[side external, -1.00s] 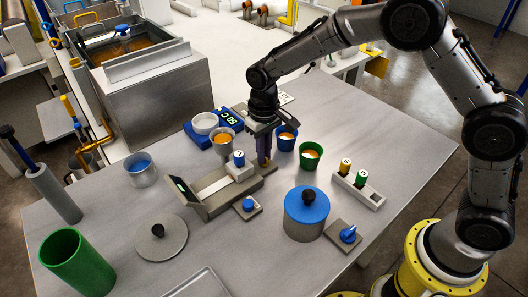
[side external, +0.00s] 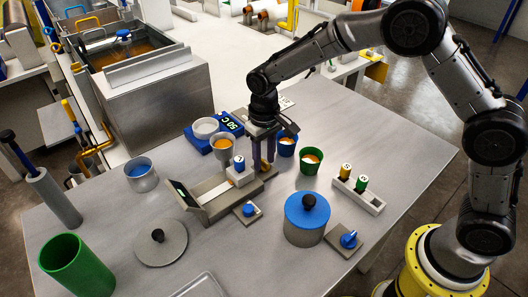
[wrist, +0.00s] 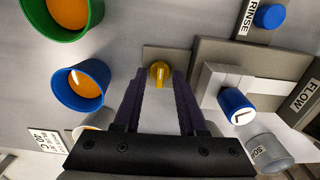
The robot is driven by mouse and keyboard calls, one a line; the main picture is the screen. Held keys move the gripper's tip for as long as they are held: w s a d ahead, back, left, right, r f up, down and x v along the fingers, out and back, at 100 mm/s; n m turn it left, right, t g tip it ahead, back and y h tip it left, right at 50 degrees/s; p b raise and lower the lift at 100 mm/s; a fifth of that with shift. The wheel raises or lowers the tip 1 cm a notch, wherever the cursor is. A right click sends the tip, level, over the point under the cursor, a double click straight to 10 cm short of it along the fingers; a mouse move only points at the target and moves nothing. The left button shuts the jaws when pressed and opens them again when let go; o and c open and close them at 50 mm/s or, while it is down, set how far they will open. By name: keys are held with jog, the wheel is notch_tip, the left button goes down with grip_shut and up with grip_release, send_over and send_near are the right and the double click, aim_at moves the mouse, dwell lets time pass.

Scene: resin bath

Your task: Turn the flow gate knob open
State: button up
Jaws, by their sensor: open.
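The yellow knob (wrist: 159,74) sits on a small square grey plate (wrist: 153,53) in the wrist view, with its raised ridge pointing roughly up and down the picture. My gripper (wrist: 160,77) is open, with one dark finger on each side of the knob and no visible grip on it. In the side view my gripper (side external: 264,166) points straight down beside the grey trough device, and its fingers mostly hide the knob. The device bears a FLOW label (wrist: 307,96) in the wrist view. Whether the fingertips touch the knob or plate, I cannot tell.
A blue cup (side external: 287,146) and green cup (side external: 310,161) are close on the right. A blue-lidded pot (side external: 306,219) and blue knobs (side external: 249,209) are nearer the front.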

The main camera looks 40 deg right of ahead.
notch_tip(320, 180, up, 14)
dwell(0.5)
jog(key=shift+f, duration=0.1)
notch_tip(320, 180, up, 8)
jog(key=t, duration=0.2)
send_over(264, 161)
jog(key=s+d, duration=0.4)
jog(key=s+d+r+m+t, duration=0.1)
jog(key=s+d+r, duration=0.1)
jog(key=s, duration=0.2)
jog(key=s+d+r+t, duration=0.1)
jog(key=s+d+r, duration=0.2)
jog(key=s, duration=0.2)
jog(key=s+d+f, duration=0.1)
jog(key=s+f, duration=0.3)
jog(key=s, duration=0.4)
jog(key=s+d+f+n+t, duration=0.1)
jog(key=s+d+f, duration=0.1)
jog(key=s+f, duration=0.3)
jog(key=s, duration=0.2)
jog(key=shift+s+d+t, duration=0.25)
jog(key=shift+s+t, duration=0.05)
jog(key=shift+s, duration=0.05)
